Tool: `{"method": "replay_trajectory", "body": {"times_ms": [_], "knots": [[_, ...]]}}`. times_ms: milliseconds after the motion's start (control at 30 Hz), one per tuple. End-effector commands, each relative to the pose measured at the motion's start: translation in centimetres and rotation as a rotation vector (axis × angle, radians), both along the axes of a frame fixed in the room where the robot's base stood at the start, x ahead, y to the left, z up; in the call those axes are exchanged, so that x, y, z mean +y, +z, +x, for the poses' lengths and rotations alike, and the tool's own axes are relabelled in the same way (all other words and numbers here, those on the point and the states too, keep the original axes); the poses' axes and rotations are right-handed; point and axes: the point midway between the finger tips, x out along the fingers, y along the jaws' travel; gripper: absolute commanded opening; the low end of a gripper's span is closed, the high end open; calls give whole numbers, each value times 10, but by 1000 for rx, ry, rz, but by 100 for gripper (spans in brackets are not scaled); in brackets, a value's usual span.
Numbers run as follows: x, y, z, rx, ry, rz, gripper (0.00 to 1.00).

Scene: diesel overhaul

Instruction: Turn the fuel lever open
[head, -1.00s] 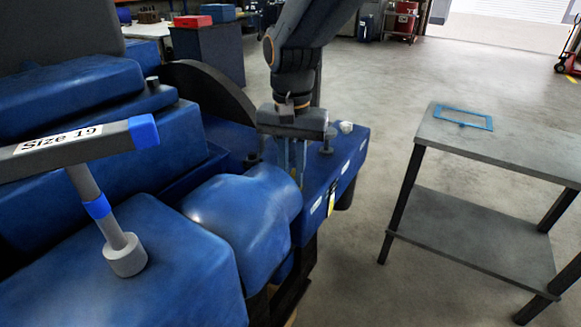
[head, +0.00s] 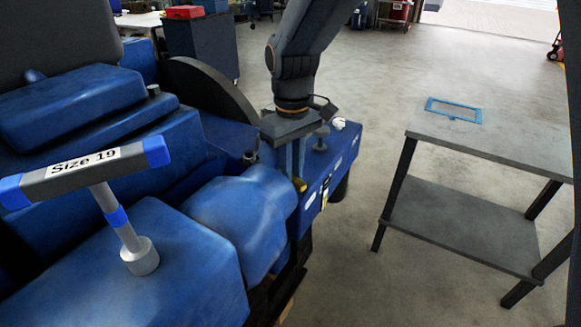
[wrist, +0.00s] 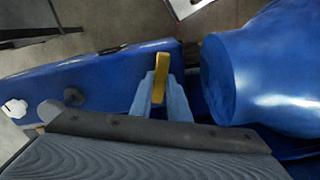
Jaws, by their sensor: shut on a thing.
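The fuel lever is a small yellow bar (wrist: 160,76) on the blue engine block. In the wrist view it stands between the two blue fingers of my gripper (wrist: 160,92), with its top end showing past their tips. In the head view only a little of the yellow lever (head: 300,185) shows beside the fingertips of my gripper (head: 296,178), which point down at the blue ledge. The gripper is shut on the lever. The lever's lower part and pivot are hidden by the fingers.
A T-handled tool labelled Size 19 (head: 88,174) stands on the engine at the left. A rounded blue housing (wrist: 262,85) is close right of the fingers in the wrist view. A grey table (head: 480,146) with a blue frame (head: 454,110) stands right, with clear floor between.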

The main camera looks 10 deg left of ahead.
Motion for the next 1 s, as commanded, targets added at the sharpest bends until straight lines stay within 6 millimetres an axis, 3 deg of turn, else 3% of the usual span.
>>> {"method": "replay_trajectory", "body": {"times_ms": [433,1000], "knots": [[-1,1,4,-3,278,3,0],[-1,1,5,-5,343,3,0]]}}
